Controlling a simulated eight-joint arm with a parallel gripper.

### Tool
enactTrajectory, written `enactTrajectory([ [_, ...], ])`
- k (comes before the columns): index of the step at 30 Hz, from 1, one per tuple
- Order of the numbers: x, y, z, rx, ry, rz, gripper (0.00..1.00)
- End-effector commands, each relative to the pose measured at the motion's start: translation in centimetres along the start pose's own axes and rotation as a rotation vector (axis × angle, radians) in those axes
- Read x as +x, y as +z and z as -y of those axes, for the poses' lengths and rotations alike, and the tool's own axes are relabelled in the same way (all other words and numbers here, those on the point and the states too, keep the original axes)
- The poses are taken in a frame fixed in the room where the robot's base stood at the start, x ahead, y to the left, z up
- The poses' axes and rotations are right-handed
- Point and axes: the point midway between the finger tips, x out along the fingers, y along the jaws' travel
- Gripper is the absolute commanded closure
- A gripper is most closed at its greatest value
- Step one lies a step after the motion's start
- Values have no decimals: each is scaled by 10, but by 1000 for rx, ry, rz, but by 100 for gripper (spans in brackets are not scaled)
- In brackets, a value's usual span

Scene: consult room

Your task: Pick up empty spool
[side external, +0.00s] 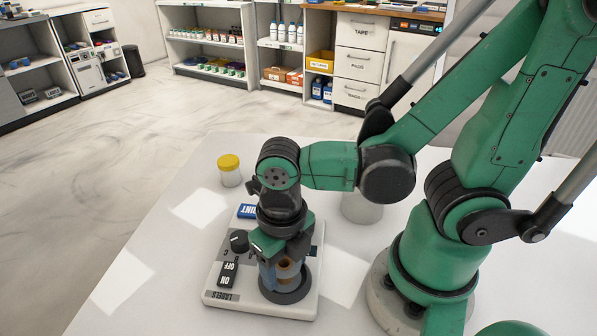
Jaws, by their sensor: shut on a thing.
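The spool (289,271) is a small brownish-orange roll core, seated upright over a dark round base (287,296) on the label device. My gripper (285,268) points straight down over it, with its fingers closed around the spool. The fingers and the wrist hide much of the spool, so I cannot tell whether any label stock is left on it. The spool appears still low at the device, not clearly lifted.
The label device (225,297) is a pale box with a dark knob (239,241), an ON/OFF switch (228,274) and a blue PRINT button (247,211). A yellow-lidded jar (229,171) stands behind it. The white table (150,262) is clear at left.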

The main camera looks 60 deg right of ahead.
Motion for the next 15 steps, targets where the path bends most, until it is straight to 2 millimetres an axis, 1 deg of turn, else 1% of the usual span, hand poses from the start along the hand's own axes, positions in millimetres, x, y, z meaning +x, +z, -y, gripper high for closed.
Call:
enactTrajectory([
  [8, -11, 1, 0, 0, 0, 0, 90],
  [11, -20, 0, 0, 0, 0, 0, 90],
  [15, -39, 0, 0, 0, 0, 0, 90],
])
